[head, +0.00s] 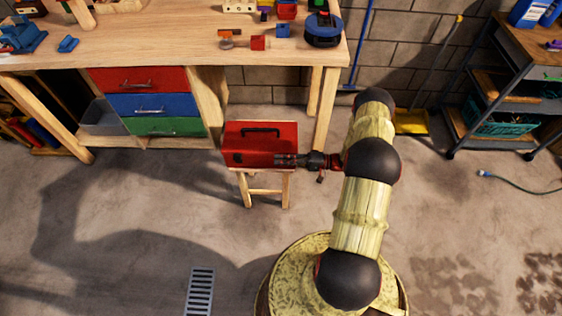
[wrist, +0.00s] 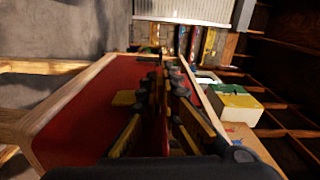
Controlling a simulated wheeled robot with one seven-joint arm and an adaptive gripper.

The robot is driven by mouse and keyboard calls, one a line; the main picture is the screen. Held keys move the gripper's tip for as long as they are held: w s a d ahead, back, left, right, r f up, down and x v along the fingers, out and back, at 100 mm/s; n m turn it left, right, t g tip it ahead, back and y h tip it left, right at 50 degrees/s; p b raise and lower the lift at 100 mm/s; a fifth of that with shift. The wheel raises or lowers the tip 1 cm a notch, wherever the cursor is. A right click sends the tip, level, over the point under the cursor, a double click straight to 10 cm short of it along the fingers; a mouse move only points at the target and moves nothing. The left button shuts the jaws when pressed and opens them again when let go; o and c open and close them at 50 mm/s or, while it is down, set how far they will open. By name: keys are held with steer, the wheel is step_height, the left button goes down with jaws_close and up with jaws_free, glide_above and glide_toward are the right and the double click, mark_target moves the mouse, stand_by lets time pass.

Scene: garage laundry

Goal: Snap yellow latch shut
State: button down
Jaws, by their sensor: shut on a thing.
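The red toolbox (head: 255,152) with a black handle (head: 261,131) on its lid stands on a small wooden stool (head: 245,186). Its lid looks down in the head view. My gripper (head: 281,160) is at the toolbox's front right corner. In the wrist view my gripper (wrist: 166,82) has its two black fingers close together around a thin red part, which looks like part of the toolbox. A small yellow piece, probably the latch (wrist: 124,97), shows on the red face left of the fingers. The part between the fingertips is mostly hidden.
The wooden workbench (head: 150,52) with red, blue and green drawers stands behind the stool, with toys and tools on top. A wheeled shelf cart (head: 522,60) stands at the right. The concrete floor around the stool is clear, with a drain grate (head: 200,291) at the front.

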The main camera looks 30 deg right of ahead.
steer(key=shift+f, duration=0.1)
steer(key=c, duration=2)
jaws_free()
steer(key=shift+d, duration=0.1)
steer(key=v, duration=1.2)
